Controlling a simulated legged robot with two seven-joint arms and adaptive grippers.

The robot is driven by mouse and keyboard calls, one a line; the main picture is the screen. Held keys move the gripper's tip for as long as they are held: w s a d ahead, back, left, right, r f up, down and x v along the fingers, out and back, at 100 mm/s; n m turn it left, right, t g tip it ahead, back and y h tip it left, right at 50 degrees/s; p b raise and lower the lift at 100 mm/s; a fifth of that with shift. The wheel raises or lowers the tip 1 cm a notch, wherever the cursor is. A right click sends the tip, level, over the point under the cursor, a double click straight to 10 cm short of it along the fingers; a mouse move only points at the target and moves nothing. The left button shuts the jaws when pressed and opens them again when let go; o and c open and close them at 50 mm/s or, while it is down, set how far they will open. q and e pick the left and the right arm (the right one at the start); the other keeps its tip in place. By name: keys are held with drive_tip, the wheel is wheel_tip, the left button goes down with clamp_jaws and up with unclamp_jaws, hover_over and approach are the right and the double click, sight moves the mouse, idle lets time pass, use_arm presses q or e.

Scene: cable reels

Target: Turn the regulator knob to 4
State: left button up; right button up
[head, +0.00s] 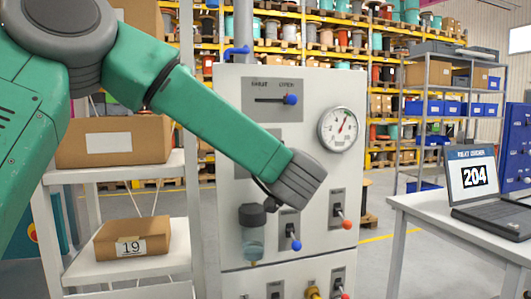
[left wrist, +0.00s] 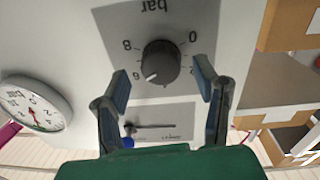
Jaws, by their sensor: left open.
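The regulator knob (left wrist: 160,62) is dark and round, on a grey scale plate (left wrist: 150,20) marked "bar", which appears upside down in the left wrist view. The 8, the 6 and the 0 can be read; I cannot make out the 4. The knob's white mark points down-left in that view, near the 6. My left gripper (left wrist: 162,76) is open, one finger on each side of the knob, with gaps showing. In the head view my left arm hides the knob and the gripper fingers. My right gripper is not in view.
A pressure gauge (head: 341,129) sits on the white panel (head: 225,140), its needle pointing up and right. A slider with a blue handle (head: 290,99) is above my arm, and several toggle levers are below. A laptop (head: 472,177) showing 204 stands on a table at right.

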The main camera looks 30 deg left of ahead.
use_arm(q)
drive_tip(key=a, duration=0.1)
drive_tip(key=w+a, duration=0.1)
drive_tip(key=a, duration=0.1)
drive_tip(key=shift+f, duration=0.2)
drive_tip(key=shift+s+d+r, duration=0.1)
drive_tip(key=shift+d, duration=0.25)
drive_tip(key=shift+d+r, duration=0.1)
drive_tip(key=shift+d, duration=0.75)
drive_tip(key=c, duration=0.4)
drive_tip(key=shift+d+r, duration=0.1)
drive_tip(key=shift+d, duration=0.1)
drive_tip(key=c, duration=0.6)
drive_tip(key=shift+a, duration=0.1)
drive_tip(key=shift+c, duration=0.7)
drive_tip(key=shift+a, duration=0.25)
